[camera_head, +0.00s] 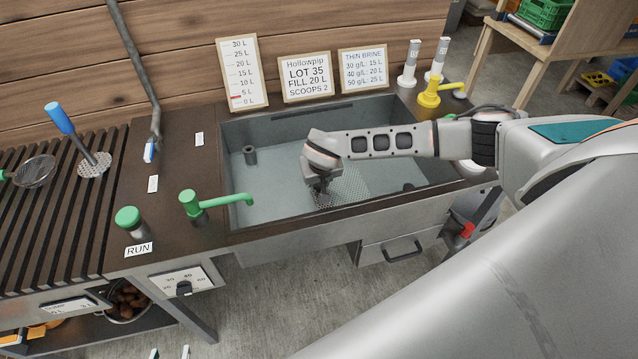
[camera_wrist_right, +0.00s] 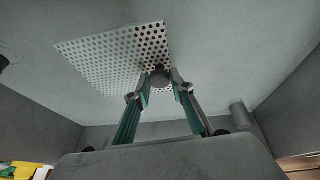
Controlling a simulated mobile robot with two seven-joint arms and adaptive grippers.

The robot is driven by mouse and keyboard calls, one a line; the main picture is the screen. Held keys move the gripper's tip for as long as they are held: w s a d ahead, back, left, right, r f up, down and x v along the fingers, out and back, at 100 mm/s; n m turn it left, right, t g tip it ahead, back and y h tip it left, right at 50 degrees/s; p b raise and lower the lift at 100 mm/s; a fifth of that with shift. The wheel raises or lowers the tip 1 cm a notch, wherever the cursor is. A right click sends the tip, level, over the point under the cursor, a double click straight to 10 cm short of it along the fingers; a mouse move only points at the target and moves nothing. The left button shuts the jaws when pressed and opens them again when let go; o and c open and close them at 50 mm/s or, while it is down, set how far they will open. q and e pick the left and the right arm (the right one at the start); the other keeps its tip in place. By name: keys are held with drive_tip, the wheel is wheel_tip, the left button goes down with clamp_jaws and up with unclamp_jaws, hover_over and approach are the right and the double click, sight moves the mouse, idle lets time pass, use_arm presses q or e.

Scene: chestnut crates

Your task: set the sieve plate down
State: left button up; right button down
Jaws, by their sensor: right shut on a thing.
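The sieve plate (camera_head: 351,184) is a thin, square, perforated metal plate inside the grey sink basin (camera_head: 285,123). My right gripper (camera_head: 322,192) reaches down into the basin over the plate and hides part of it. In the right wrist view the plate (camera_wrist_right: 112,62) lies beyond the fingertips. The right gripper (camera_wrist_right: 160,88) is shut on the plate's dark round knob (camera_wrist_right: 160,75). The plate looks close to the basin floor; I cannot tell whether it touches. Two fingertips of my left gripper (camera_head: 170,352) show at the bottom edge, apart, with nothing visible between them.
A dark upright stub (camera_head: 250,155) stands in the basin at left. A green tap (camera_head: 215,202) reaches over the near left rim; a yellow tap (camera_head: 432,93) stands at the back right. Signs, including a litre scale (camera_head: 242,72), line the back.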

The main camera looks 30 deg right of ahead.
drive_tip(key=c, duration=1.8)
unclamp_jaws()
drive_tip(key=shift+s+f, duration=0.15)
drive_tip(key=shift+o, duration=0.2)
drive_tip(key=shift+d, duration=0.1)
drive_tip(key=shift+r, duration=0.35)
drive_tip(key=p+v, duration=0.1)
drive_tip(key=v, duration=1)
drive_tip(key=shift+r, duration=0.25)
drive_tip(key=shift+s, duration=0.1)
